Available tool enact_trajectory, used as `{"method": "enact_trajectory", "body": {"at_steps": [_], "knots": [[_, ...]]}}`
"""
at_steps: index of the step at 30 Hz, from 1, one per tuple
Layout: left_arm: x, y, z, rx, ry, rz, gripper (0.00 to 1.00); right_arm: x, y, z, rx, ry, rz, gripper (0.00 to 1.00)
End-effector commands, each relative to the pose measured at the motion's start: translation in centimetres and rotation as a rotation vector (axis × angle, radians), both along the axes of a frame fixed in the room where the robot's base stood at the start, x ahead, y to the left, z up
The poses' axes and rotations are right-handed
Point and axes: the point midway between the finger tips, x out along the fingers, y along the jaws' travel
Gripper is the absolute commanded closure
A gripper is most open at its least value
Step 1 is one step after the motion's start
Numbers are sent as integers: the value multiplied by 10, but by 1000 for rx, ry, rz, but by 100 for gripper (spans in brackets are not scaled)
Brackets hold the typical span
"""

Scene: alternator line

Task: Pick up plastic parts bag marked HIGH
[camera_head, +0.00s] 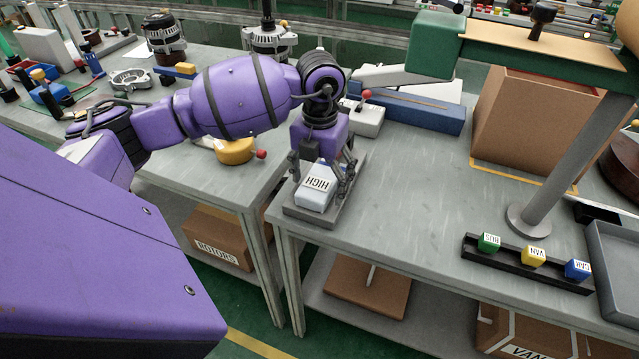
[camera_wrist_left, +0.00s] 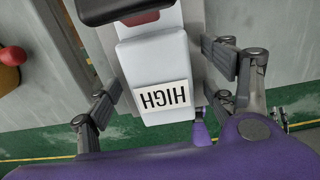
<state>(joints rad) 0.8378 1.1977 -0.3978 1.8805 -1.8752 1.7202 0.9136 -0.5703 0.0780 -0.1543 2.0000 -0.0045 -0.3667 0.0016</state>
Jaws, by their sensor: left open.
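The white plastic parts bag marked HIGH (camera_head: 316,190) lies on a grey tray (camera_head: 305,215) at the near left corner of the right-hand workbench. In the left wrist view the bag (camera_wrist_left: 155,75) sits between the fingers, its HIGH label upside down. My left gripper (camera_head: 328,180) points down over the bag, with fingers on both sides of it. In the left wrist view the gripper (camera_wrist_left: 162,95) is open, and gaps show between the fingers and the bag's sides. My right gripper is not in view.
A blue box (camera_head: 410,110) and a cardboard box (camera_head: 530,130) stand farther back. A dark rack (camera_head: 515,262) holds green, yellow and blue blocks by the front edge. A green post machine (camera_head: 565,150) stands at right. The bench middle (camera_head: 430,190) is clear.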

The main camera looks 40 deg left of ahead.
Motion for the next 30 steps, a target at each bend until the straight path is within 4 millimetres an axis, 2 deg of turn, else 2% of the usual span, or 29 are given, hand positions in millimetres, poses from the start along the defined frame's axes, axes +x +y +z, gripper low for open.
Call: {"method": "enact_trajectory", "body": {"at_steps": [6, 18, 30], "knots": [[0, 0, 0, -1, -1, 0, 25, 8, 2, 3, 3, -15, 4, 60], [0, 0, 0, -1, -1, 0, 76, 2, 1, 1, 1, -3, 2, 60], [1, 3, 5, -1, -2, 0, 76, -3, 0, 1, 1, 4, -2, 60]]}}
